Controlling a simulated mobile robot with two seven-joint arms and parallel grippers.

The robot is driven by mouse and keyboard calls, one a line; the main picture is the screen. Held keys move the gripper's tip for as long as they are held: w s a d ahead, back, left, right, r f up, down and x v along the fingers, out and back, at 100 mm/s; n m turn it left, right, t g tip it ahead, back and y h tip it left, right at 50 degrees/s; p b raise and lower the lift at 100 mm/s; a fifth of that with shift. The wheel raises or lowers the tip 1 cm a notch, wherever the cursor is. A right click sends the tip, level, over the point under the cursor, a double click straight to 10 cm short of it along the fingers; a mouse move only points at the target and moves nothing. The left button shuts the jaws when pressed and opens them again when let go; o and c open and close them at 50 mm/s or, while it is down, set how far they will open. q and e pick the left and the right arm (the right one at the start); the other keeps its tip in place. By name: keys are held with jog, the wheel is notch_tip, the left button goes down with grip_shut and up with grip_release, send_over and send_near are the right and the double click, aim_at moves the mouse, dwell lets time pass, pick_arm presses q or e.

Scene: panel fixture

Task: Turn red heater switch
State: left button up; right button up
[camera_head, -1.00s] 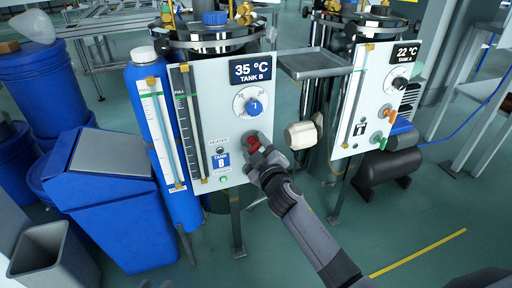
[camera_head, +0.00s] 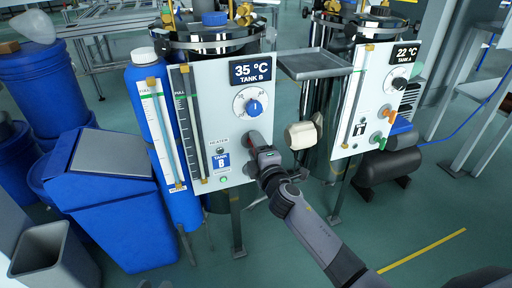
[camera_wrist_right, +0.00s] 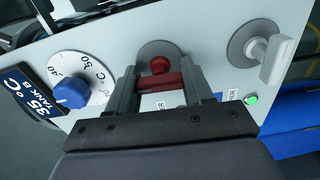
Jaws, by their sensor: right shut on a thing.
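The red heater switch (camera_wrist_right: 160,66) is a red knob with a bar handle on a grey round base, on the white TANK B panel (camera_head: 212,82). My right gripper (camera_wrist_right: 160,84) is shut on its bar, one finger at each end in the right wrist view. In the head view my right gripper (camera_head: 257,146) reaches the panel's lower right, and hides most of the switch. Only small dark tips of my left gripper (camera_head: 152,284) show at the bottom edge, and their opening cannot be told.
A blue dial (camera_head: 254,107) sits above the switch. A green light (camera_wrist_right: 251,99) and a grey-white handle (camera_wrist_right: 266,55) are on the same panel. A cream-coloured part (camera_head: 301,135) stands right of my gripper. The TANK A panel (camera_head: 372,95) is further right.

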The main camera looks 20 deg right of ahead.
pick_arm(q)
jog(key=shift+a, duration=0.1)
pick_arm(e)
jog(key=shift+n, duration=0.4)
jog(key=o, duration=1)
jog(key=shift+o, duration=0.2)
pick_arm(q)
jog(key=shift+s+a+r+y+p, duration=0.1)
jog(key=shift+s+a+y+p, duration=0.1)
jog(key=shift+a+p, duration=0.2)
jog(key=shift+s+a+r+y+p, duration=0.1)
jog(key=shift+a+y+p, duration=0.15)
jog(key=shift+p, duration=0.25)
pick_arm(e)
jog(key=s, duration=0.7)
jog(key=shift+d, duration=0.15)
